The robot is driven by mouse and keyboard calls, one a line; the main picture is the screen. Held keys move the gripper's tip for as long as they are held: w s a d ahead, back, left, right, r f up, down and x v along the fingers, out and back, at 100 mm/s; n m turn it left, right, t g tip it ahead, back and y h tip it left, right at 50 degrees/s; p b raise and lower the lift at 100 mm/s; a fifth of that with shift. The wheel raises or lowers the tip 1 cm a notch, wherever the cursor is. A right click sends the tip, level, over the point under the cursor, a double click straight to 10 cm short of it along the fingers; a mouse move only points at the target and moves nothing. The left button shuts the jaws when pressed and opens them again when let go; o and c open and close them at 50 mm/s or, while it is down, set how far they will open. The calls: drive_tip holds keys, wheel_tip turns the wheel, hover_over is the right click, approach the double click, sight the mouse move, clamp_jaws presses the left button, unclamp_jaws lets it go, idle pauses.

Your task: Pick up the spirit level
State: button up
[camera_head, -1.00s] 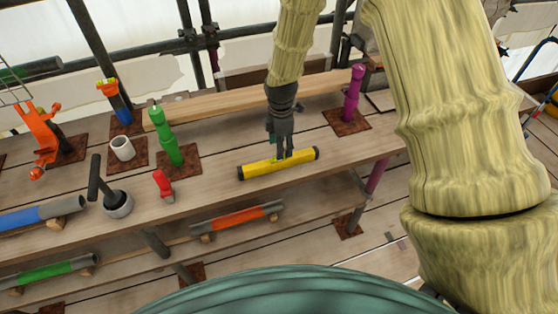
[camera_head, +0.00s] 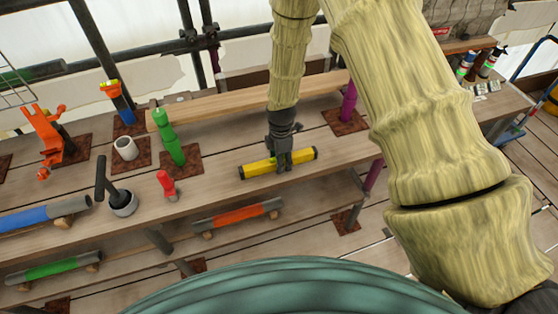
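The yellow spirit level (camera_head: 257,168) with dark end caps lies on the wooden bench boards, close to the bench's front edge. Its right end rises a little towards the back in the picture. My gripper (camera_head: 284,166) points down at the middle of the level, and its dark fingers overlap the level there and hide that part. I cannot tell whether the fingers are closed on the level or only around it. No gap under the level shows.
A red-handled object (camera_head: 166,186), a green post (camera_head: 168,138) and a white cup (camera_head: 126,148) stand to the left. A purple post (camera_head: 348,103) stands behind right, partly behind my arm. A long timber (camera_head: 225,101) lies behind. An orange-banded tube (camera_head: 236,216) rests below.

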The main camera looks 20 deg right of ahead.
drive_tip(key=shift+f, duration=0.1)
clamp_jaws()
idle(0.4)
